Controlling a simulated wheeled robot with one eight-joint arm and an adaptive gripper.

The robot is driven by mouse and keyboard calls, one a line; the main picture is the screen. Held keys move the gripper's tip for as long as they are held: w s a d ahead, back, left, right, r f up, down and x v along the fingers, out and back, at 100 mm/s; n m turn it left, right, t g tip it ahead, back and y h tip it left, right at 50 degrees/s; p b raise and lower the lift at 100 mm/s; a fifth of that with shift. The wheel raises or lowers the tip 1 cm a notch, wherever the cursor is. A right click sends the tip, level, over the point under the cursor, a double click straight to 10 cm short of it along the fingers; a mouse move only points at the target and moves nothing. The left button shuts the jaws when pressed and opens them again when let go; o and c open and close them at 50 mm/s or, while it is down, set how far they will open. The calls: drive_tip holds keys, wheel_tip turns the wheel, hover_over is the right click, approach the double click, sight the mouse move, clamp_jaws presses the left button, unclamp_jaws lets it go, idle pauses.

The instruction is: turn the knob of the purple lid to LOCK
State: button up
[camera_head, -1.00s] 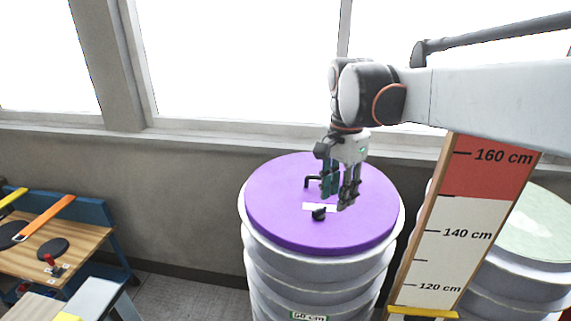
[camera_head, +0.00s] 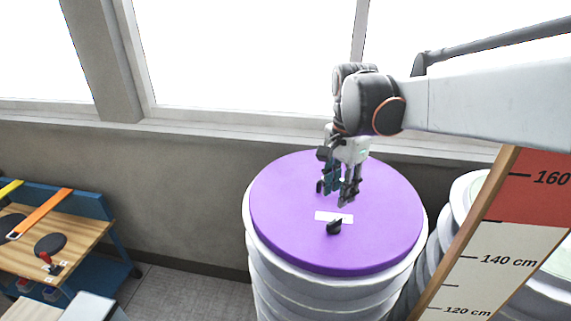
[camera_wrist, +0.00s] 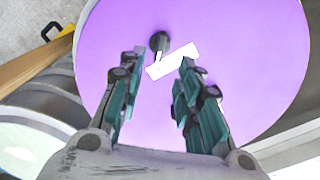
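The purple lid (camera_head: 290,235) tops a tall stack of pale ribbed moulds. Its small black knob (camera_head: 334,227) stands near the front of the lid, beside a white label (camera_head: 343,217). The label's writing is not readable. My gripper (camera_head: 335,193) points down over the lid, behind the knob and label, with its fingers apart. In the wrist view, the open fingers (camera_wrist: 157,78) reach toward the label (camera_wrist: 173,61), and nothing is between them. The knob (camera_wrist: 159,42) lies beyond the fingertips, apart from them.
A height board (camera_head: 520,215) with centimetre marks stands right of the lid, close to it. Other pale moulds (camera_head: 461,200) are behind it. A wooden workbench (camera_head: 75,232) with tools is at the left. A wall and windows are behind.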

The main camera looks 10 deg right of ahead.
sight(335, 221)
wheel_tip(335, 221, down, 9)
drive_tip(key=shift+f, duration=0.15)
idle(0.4)
clamp_jaws()
